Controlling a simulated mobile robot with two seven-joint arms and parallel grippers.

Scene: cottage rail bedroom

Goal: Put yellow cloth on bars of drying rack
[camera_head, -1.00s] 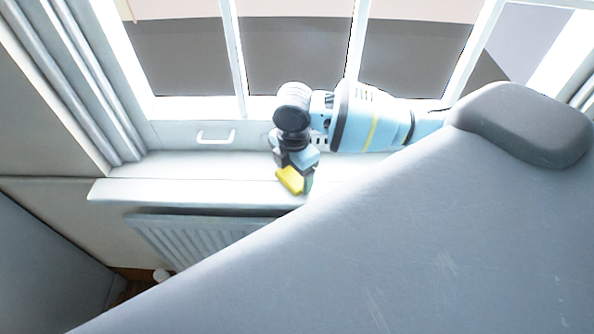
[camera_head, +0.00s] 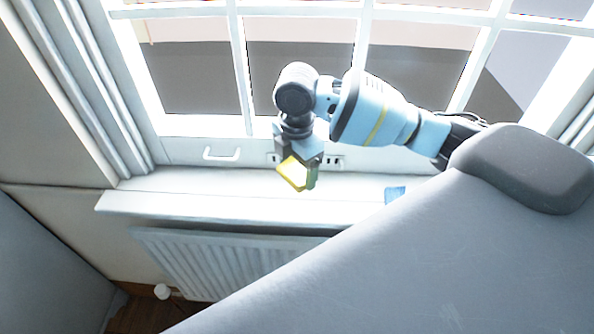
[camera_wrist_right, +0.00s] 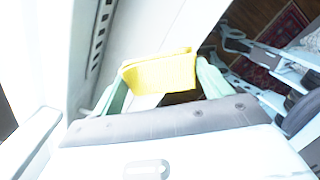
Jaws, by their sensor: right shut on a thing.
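The yellow cloth (camera_head: 292,174) looks like a small folded piece. It is in my right gripper (camera_head: 299,181), in front of the window and above the sill in the head view. In the right wrist view the cloth (camera_wrist_right: 160,72) lies across between the two pale green fingers of my right gripper (camera_wrist_right: 163,80), which is shut on it. My left gripper is in neither view. I cannot make out the drying rack for sure; pale bars (camera_wrist_right: 283,66) show at the right of the wrist view, and I cannot tell what they belong to.
A white window sill (camera_head: 230,207) runs below the window, with a radiator (camera_head: 215,262) under it. A small blue item (camera_head: 395,194) lies on the sill to the right. A red patterned rug (camera_wrist_right: 262,55) lies on the wooden floor. A white window handle (camera_head: 222,154) sticks out at left.

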